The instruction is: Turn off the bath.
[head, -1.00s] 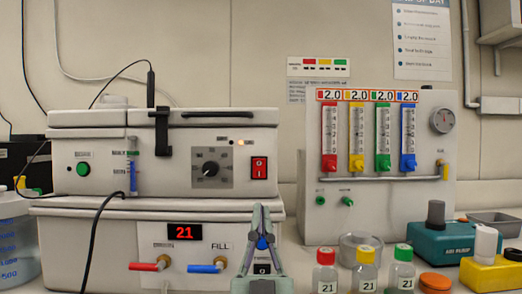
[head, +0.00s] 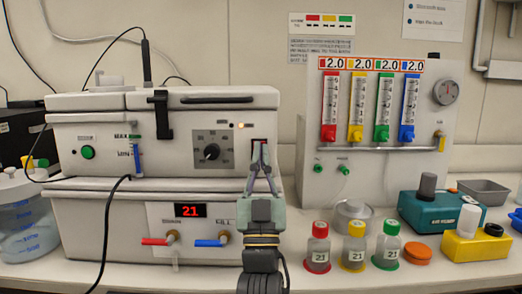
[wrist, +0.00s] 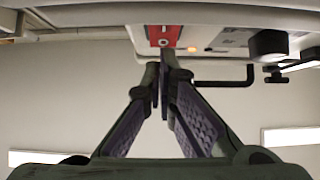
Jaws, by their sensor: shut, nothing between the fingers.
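The bath (head: 90,105) is the white lidded unit on the left, with a dial (head: 211,152) and a lit amber lamp (head: 241,125) on its front. Its red rocker switch (wrist: 163,36) shows in the wrist view, just beyond the fingertips. In the head view the switch is mostly hidden behind my gripper (head: 262,147). My gripper is shut and empty, its fingertips together in front of the switch; it also shows in the wrist view (wrist: 162,70). I cannot tell whether the tips touch the switch.
Below are a red display reading 21 (head: 190,210), a red tap (head: 155,241) and a blue tap (head: 208,242). Capped bottles (head: 354,248) stand to the right on the bench. A flowmeter panel (head: 430,125) stands behind them.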

